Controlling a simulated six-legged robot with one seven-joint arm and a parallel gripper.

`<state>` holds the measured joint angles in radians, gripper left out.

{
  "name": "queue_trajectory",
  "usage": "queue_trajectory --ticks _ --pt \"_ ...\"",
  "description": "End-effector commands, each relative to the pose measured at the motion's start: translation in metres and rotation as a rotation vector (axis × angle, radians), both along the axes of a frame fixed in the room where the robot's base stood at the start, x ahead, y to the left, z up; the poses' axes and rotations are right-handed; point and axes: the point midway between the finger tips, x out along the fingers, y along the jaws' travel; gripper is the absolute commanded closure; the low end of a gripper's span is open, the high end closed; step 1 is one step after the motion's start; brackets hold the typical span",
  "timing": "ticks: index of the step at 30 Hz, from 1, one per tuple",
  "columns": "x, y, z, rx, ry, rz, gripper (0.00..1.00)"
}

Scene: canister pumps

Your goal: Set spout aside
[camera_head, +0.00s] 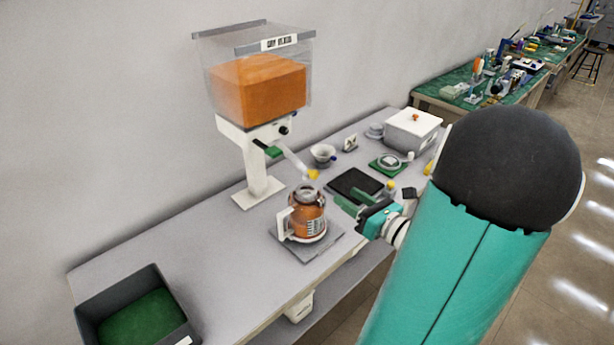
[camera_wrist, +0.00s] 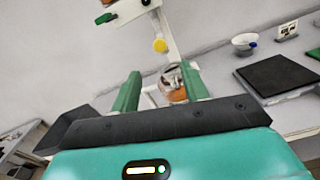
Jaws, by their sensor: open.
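The spout (camera_head: 294,160) is a pale tube with a yellow tip, slanting down from the dispenser (camera_head: 259,85), a clear hopper of orange contents on a white stand. In the wrist view its yellow tip (camera_wrist: 159,46) shows above and beyond my fingers. My gripper (camera_head: 350,199) is open and empty, to the right of the spout and lower in the head view. Its two green fingers (camera_wrist: 160,72) point towards the jar (camera_head: 308,217), which holds orange contents, has a white handle, and stands below the spout.
The jar stands on a grey plate (camera_head: 292,249) near the bench's front edge. A black mat (camera_head: 353,184), a small bowl (camera_head: 322,154) and a white box (camera_head: 413,128) lie to the right. A dark bin (camera_head: 92,305) with a green bottom stands at left. Bench between is clear.

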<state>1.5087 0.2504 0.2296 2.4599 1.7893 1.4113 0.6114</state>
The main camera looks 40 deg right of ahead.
Motion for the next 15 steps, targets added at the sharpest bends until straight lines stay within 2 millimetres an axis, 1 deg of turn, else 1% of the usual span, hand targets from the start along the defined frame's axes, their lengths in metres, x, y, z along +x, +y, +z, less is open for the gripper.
queue_trajectory --ticks 15 --pt "0.100 0.004 0.001 -0.001 -0.001 0.009 0.55"
